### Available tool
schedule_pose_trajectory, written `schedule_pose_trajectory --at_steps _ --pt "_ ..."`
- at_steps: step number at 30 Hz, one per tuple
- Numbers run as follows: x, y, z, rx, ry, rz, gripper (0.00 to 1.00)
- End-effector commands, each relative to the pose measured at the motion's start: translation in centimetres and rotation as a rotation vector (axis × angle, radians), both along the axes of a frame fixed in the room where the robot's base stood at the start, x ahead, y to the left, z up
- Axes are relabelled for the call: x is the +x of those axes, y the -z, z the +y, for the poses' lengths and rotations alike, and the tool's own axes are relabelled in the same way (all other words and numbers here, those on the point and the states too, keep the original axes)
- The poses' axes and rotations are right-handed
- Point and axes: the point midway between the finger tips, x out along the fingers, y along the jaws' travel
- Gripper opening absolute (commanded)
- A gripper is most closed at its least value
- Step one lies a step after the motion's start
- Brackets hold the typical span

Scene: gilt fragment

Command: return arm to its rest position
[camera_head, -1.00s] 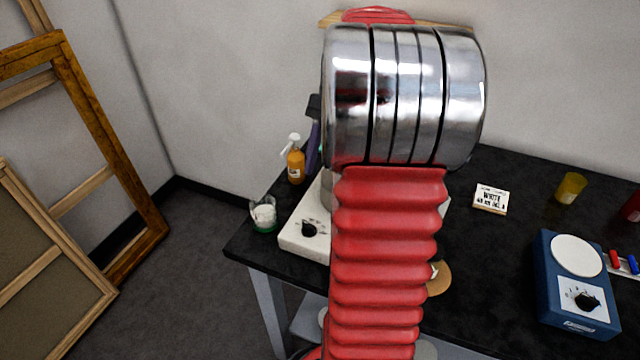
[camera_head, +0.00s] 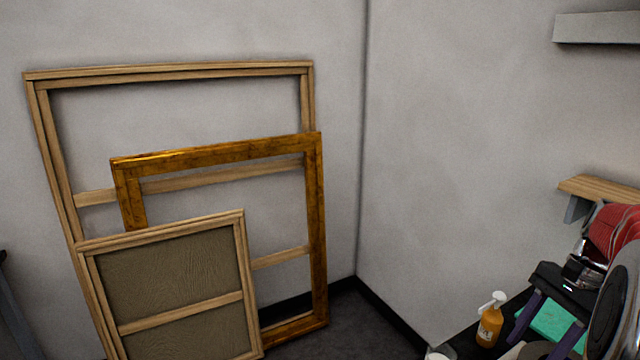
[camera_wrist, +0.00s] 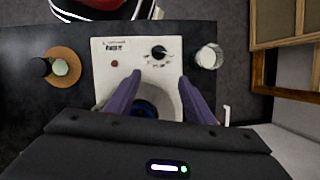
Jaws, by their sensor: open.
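My gripper (camera_head: 548,328) is at the lower right of the head view, with part of my arm at the right edge. In the wrist view my gripper (camera_wrist: 160,102) has its two purple fingers spread apart, with nothing held between them. Below it is a white device (camera_wrist: 138,58) with a black knob, on the dark table. A dark blue round shape (camera_wrist: 155,97) shows between the fingers, partly hidden by the gripper body; I cannot tell what it is.
An orange pump bottle (camera_head: 489,322) stands left of my gripper. A glass with white contents (camera_wrist: 208,57) stands beside the device, and a round cork piece (camera_wrist: 64,72) lies across from it. Wooden frames (camera_head: 318,200) lean on the wall. A wooden shelf (camera_head: 600,190) is above my arm.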

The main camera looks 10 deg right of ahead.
Motion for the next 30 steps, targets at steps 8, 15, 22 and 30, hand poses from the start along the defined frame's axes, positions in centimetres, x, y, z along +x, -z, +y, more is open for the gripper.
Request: schedule_pose_trajectory --at_steps 8,15,22,30 --pt "-1.0 3.0 1.0 -0.101 -0.161 -0.061 0.48" --pt "-0.8 3.0 4.6 -0.209 -0.349 -0.127 0.48" --pt "-0.7 2.6 9.5 -0.321 -0.563 -0.206 0.48" --pt "-1.2 2.0 15.4 -0.436 -0.797 -0.305 0.48"
